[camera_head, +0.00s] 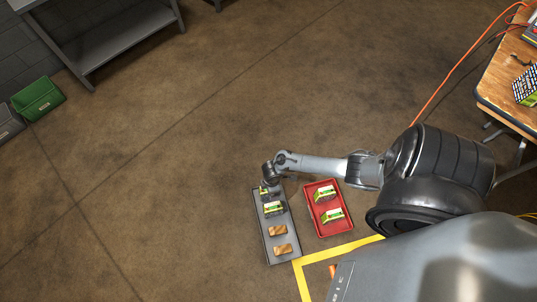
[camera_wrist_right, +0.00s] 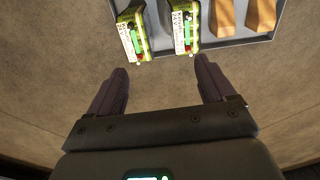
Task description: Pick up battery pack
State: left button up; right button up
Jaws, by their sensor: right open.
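A grey tray (camera_head: 266,240) on the floor holds two yellow-green battery packs and two wooden blocks in a row. The first battery pack (camera_head: 265,192) is partly hidden under my right gripper (camera_head: 269,181); the second battery pack (camera_head: 274,209) is clear. In the right wrist view the packs (camera_wrist_right: 133,34) (camera_wrist_right: 185,28) lie beyond the fingertips. The right gripper (camera_wrist_right: 160,66) is open and empty, with floor showing between its fingers. A red tray (camera_head: 347,212) beside the grey one holds two more packs (camera_head: 325,193) (camera_head: 333,215). My left gripper is out of view.
The wooden blocks (camera_head: 279,231) (camera_head: 283,249) fill the grey tray's near end. Yellow floor tape (camera_head: 340,249) runs close to both trays. A wooden table (camera_head: 502,80) with an orange cable stands at right. A green bin (camera_head: 38,98) and grey bench (camera_head: 120,40) are far left. The middle floor is free.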

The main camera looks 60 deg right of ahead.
jog(key=w+d+f+b, duration=0.1)
jog(key=d+f, duration=0.1)
jog(key=w+d+f+b, duration=0.1)
jog(key=d, duration=0.1)
jog(key=shift+w+f, duration=0.2)
jog(key=shift+f, duration=0.15)
jog(key=shift+w+d+f+b, duration=0.1)
jog(key=shift+f+b, duration=0.15)
jog(key=shift+b, duration=0.25)
notch_tip(320, 180, down, 4)
jog(key=b, duration=0.3)
jog(key=shift+f+b, duration=0.5)
jog(key=shift+f, duration=0.1)
jog(key=f+b, duration=0.2)
jog(key=a+f+b, duration=0.1)
jog(key=f+b, duration=0.2)
jog(key=shift+w, duration=0.1)
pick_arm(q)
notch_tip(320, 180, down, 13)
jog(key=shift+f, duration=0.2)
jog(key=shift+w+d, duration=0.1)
pick_arm(e)
jog(key=shift+c, duration=0.6)
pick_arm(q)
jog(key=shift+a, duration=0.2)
pick_arm(e)
grip_shut()
